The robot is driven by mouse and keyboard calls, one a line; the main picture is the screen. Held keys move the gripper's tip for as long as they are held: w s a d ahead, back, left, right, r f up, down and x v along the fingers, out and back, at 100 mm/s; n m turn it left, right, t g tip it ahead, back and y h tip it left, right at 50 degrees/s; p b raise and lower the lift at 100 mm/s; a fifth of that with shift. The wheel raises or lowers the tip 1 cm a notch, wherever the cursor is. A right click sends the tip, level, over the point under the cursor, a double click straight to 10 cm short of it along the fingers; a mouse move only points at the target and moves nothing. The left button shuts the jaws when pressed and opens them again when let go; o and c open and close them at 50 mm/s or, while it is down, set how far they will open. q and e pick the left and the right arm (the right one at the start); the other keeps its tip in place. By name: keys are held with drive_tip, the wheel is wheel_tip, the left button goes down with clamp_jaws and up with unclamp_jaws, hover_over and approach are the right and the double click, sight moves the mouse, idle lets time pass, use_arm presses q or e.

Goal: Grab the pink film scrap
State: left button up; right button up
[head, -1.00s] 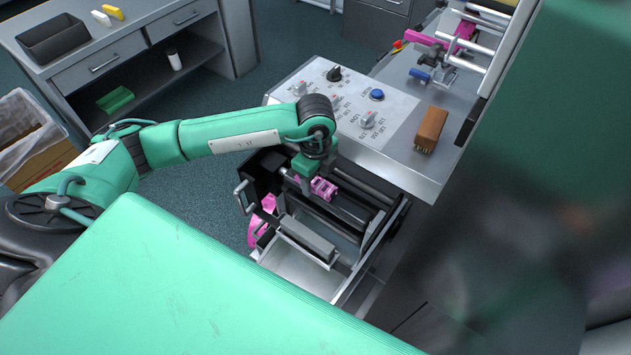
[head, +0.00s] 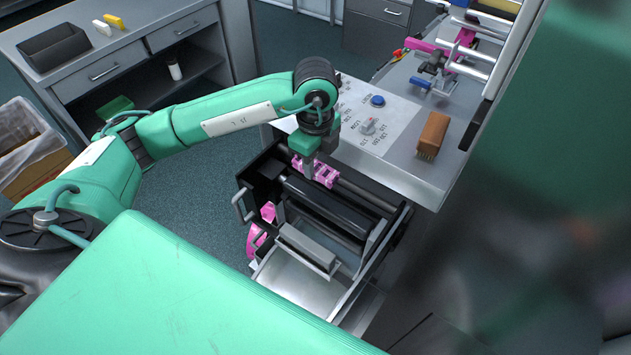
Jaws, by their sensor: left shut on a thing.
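The pink film scrap (head: 322,173) is a crumpled, patterned pink piece at the top of the open roller unit. My left gripper (head: 308,172) points down over the unit and is shut on the scrap. The fingers and the green wrist partly hide it. Whether the scrap still touches the rollers below cannot be told. My right gripper is not in view.
The roller unit (head: 297,277) has dark rollers, a grey bar and more pink film (head: 256,240) at its left. The control panel (head: 352,130) with knobs stands close behind my wrist. A brown brush (head: 432,135) lies on the machine top. A grey desk (head: 150,35) stands back left.

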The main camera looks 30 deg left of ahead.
sight(316, 165)
use_arm(q)
wheel_tip(316, 165, up, 12)
drive_tip(key=b, duration=0.1)
